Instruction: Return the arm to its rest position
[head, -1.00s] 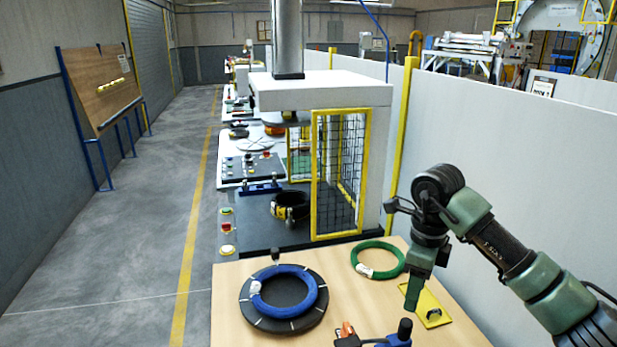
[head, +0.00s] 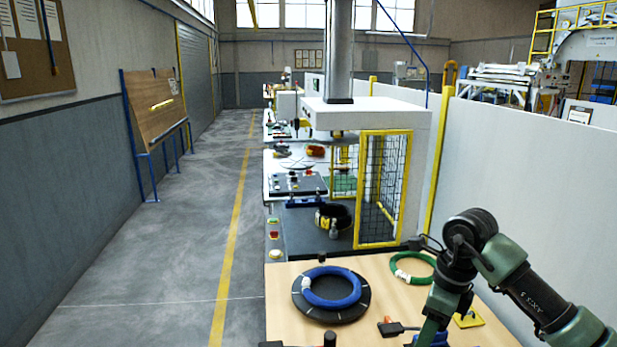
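My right arm comes in from the right in the head view. Its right gripper (head: 431,333) points down over the right part of the wooden table (head: 285,300), near the bottom edge of the picture. Its fingertips are cut off or overlap, so I cannot tell whether it is open or shut. I see nothing held in it. My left gripper is not in view. A blue coil (head: 345,302) lies on a dark round plate (head: 362,312) on the table. A green coil (head: 398,274) lies behind the gripper, partly hidden by the arm.
A yellow plate (head: 470,318) and a black and orange tool (head: 391,328) lie near the gripper. Dark items (head: 330,339) show at the bottom edge, cut off. A caged machine (head: 385,185) stands behind the table, a white partition (head: 530,190) on the right. The left floor is clear.

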